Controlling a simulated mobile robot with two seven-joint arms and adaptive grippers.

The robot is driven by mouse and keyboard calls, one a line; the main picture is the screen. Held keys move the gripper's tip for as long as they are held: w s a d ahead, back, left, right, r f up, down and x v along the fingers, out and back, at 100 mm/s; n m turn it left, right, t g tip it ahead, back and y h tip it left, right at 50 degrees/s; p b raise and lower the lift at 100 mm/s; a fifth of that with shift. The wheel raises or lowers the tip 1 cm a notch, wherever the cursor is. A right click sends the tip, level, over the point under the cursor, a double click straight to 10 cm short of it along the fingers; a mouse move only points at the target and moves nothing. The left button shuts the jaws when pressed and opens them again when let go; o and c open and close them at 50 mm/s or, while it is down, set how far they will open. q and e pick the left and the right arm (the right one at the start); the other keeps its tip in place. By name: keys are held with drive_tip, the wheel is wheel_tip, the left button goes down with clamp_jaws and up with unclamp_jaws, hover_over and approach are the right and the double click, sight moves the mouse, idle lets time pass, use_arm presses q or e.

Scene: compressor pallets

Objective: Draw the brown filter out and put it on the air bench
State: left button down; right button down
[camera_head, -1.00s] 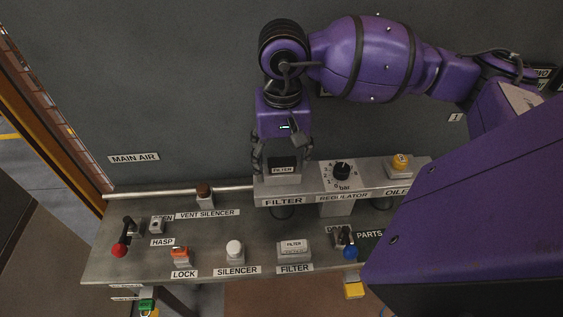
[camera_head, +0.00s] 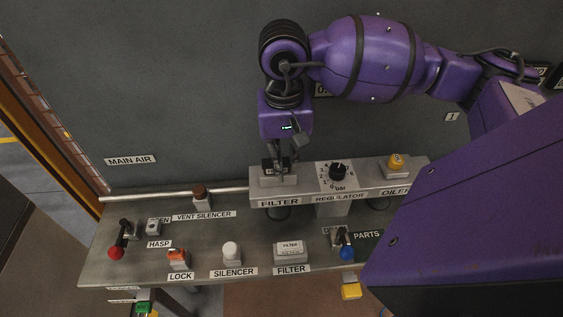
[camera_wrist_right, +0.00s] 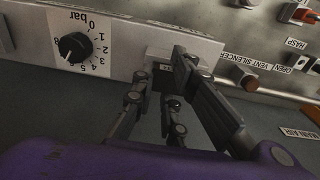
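The filter (camera_head: 272,166) is a dark piece with a small label, seated in the filter housing (camera_head: 263,184) at the left end of the raised rail. Its brown colour does not show clearly. My right gripper (camera_head: 277,163) points down over the housing, its fingers drawn together at the filter. In the right wrist view, the gripper (camera_wrist_right: 164,82) has the filter (camera_wrist_right: 166,77) between its fingertips, which hide most of it. The air bench (camera_head: 205,254) is the grey metal top in front of the rail. My left gripper is not in view.
On the bench stand a pale filter block (camera_head: 290,250), a silencer (camera_head: 232,253), an orange lock (camera_head: 178,258), a red-knobbed lever (camera_head: 117,251) and a blue-knobbed part (camera_head: 347,253). The regulator knob (camera_head: 338,172) sits right of the housing. A grey wall rises behind.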

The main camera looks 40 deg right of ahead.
drive_tip(key=shift+w+a+r, duration=0.15)
drive_tip(key=shift+w+a, duration=0.1)
drive_tip(key=shift+a, duration=0.4)
drive_tip(key=c, duration=2.3)
unclamp_jaws()
drive_tip(key=o, duration=0.8)
drive_tip(key=shift+w+a, duration=0.35)
drive_tip(key=shift+a, duration=0.1)
drive_tip(key=o, duration=0.5)
drive_tip(key=shift+s+d, duration=0.1)
drive_tip(key=shift+d, duration=0.1)
drive_tip(key=shift+d+r, duration=0.1)
drive_tip(key=shift+r, duration=0.15)
wheel_tip(320, 180, up, 11)
drive_tip(key=shift+s+r, duration=0.15)
